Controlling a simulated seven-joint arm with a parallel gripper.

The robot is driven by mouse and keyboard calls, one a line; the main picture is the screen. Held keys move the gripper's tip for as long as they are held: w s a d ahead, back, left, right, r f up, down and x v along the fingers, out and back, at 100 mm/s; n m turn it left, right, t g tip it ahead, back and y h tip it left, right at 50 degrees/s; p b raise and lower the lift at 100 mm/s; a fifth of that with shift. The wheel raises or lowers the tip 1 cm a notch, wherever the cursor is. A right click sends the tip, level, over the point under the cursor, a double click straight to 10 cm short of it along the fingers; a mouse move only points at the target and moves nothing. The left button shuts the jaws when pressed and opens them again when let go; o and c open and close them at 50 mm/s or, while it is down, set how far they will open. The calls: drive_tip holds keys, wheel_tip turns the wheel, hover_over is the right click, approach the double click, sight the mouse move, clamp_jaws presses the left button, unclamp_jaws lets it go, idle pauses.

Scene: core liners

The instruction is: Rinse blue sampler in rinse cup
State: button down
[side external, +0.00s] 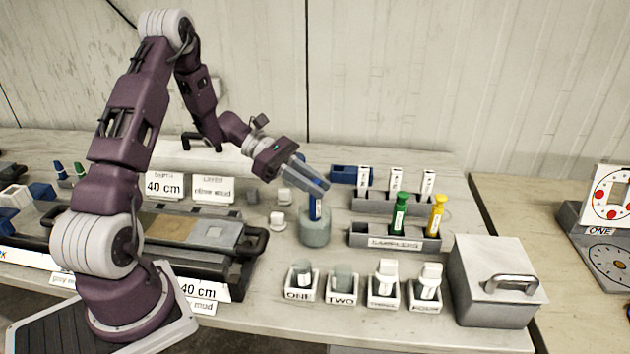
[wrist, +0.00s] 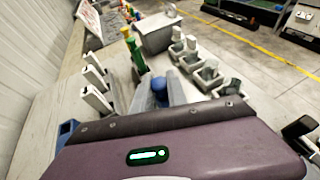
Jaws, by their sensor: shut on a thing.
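My gripper (side external: 317,187) is shut on the upper part of the blue sampler (side external: 316,207), which stands roughly upright. The grey-green rinse cup (side external: 315,235) is directly below. The sampler's lower end is at or inside the cup's mouth; its tip is hidden, so I cannot tell how deep it sits. In the wrist view the sampler's blue top (wrist: 160,87) shows between my gripper's two pale fingers (wrist: 161,96). The rinse cup is not clearly visible there.
The sampler rack (side external: 365,239) holds a green sampler (side external: 398,212) and a yellow sampler (side external: 437,215), right of the cup. Several labelled holders, ONE (side external: 299,295) first, line the front. A lidded metal box (side external: 485,290) stands right. Core trays (side external: 240,285) lie left.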

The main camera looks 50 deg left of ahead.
drive_tip(key=shift+f, duration=0.2)
drive_tip(key=shift+r, duration=0.15)
drive_tip(key=shift+r, duration=0.7)
